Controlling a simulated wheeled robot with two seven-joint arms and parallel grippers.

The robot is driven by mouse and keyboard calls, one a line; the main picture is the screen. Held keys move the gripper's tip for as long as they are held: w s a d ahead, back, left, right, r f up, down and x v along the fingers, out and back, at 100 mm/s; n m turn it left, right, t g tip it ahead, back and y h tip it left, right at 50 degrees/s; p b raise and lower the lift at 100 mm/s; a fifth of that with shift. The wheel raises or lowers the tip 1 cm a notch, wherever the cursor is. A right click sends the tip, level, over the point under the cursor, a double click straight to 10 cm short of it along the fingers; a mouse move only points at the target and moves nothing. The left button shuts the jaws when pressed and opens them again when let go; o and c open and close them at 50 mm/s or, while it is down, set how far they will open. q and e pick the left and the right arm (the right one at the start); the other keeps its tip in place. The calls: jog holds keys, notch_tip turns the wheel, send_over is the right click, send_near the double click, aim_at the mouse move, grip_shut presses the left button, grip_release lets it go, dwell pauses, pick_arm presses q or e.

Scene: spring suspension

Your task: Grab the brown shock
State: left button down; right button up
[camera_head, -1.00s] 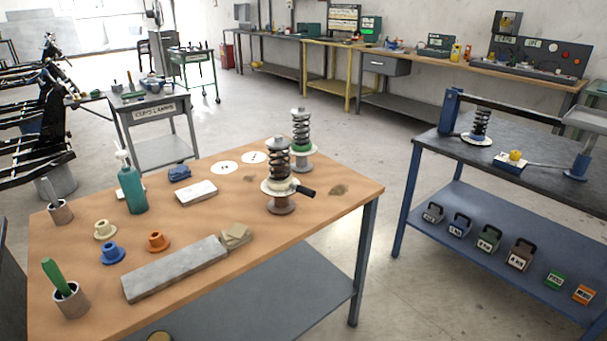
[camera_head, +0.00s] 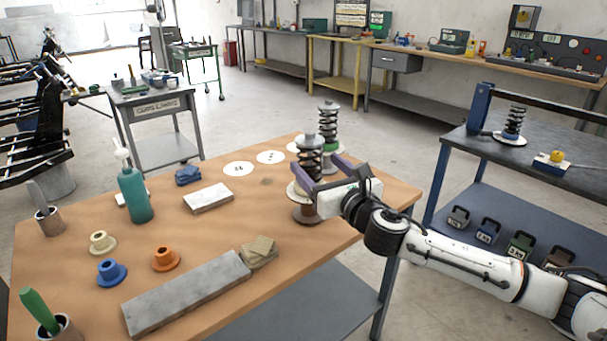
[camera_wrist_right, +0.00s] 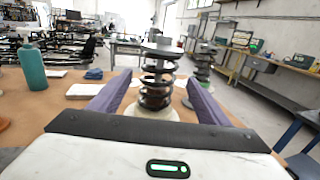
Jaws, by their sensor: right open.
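The brown shock (camera_head: 309,158) stands upright on the near right part of the wooden table, with a dark coil, a metal cap and a pale collar above a brownish base. It also shows in the right wrist view (camera_wrist_right: 157,92), in the middle. My right gripper (camera_head: 317,166) is open, with its purple fingers on either side of the coil; whether they touch it I cannot tell. A second shock (camera_head: 328,125) with a green band stands just behind; it also shows in the wrist view (camera_wrist_right: 203,66). My left gripper is not in view.
On the table (camera_head: 75,285) are a teal bottle (camera_head: 135,195), a long grey block (camera_head: 187,292), a stack of tan pads (camera_head: 260,251) and several coloured bushings. A dark bench (camera_head: 540,150) with a spring fixture stands to the right.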

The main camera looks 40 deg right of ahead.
jog(key=w, duration=0.5)
jog(key=w+d, duration=0.1)
jog(key=w, duration=0.2)
jog(key=shift+d, duration=0.1)
jog(key=shift+c, duration=0.3)
grip_shut()
jog(key=shift+r, duration=0.2)
